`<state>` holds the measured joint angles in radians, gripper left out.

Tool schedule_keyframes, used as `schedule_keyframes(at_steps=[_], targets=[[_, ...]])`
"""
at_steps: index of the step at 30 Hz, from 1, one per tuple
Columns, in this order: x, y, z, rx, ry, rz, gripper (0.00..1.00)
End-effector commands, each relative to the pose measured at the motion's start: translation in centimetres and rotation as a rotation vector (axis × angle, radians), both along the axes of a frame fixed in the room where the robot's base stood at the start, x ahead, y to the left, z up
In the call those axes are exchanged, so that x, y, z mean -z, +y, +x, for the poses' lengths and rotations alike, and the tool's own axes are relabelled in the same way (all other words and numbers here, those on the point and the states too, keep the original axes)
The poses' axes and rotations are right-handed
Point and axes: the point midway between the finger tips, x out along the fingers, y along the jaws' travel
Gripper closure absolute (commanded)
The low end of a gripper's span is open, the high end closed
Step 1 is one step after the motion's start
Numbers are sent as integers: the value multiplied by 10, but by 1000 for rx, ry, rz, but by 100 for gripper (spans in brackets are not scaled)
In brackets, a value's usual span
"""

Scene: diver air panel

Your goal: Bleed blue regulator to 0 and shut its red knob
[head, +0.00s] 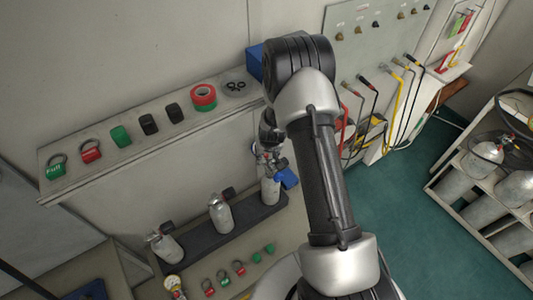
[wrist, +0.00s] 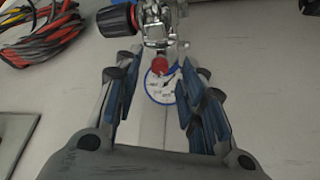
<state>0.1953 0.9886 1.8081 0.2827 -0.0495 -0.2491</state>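In the wrist view, my gripper (wrist: 161,76) is open, with its blue-padded fingers apart on either side. A small red knob (wrist: 160,65) shows between the fingertips, with a visible gap to each finger. Just below the knob is a round white gauge (wrist: 160,87) with a blue rim; its needle reading is too small to tell. Metal regulator fittings (wrist: 157,28) stand above them, with a black and red knob (wrist: 117,19) at left. In the head view, my gripper is over the rightmost cylinder (head: 269,190) in the rack, partly hidden by my arm.
Two more cylinders (head: 221,214) (head: 165,246) stand in the dark rack (head: 195,238). The shelf (head: 120,150) behind holds tags, tape and small blocks. Coiled red and black hoses (wrist: 42,30) lie left in the wrist view. A hose panel (head: 365,50) and bottle rack (head: 490,190) are at right.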

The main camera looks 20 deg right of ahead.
Motion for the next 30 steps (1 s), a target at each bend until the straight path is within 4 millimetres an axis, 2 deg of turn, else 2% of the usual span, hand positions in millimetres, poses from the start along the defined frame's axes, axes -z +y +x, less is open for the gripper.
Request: schedule_keyframes(at_steps=[5,9,14,26,30], targets=[[-34,3,-12,1,-4,-1,63],[-46,4,-18,1,-2,0,63],[-54,5,-22,-1,-1,2,63],[-56,6,-23,-2,-1,1,63],[-63,9,-22,-8,-8,7,63]])
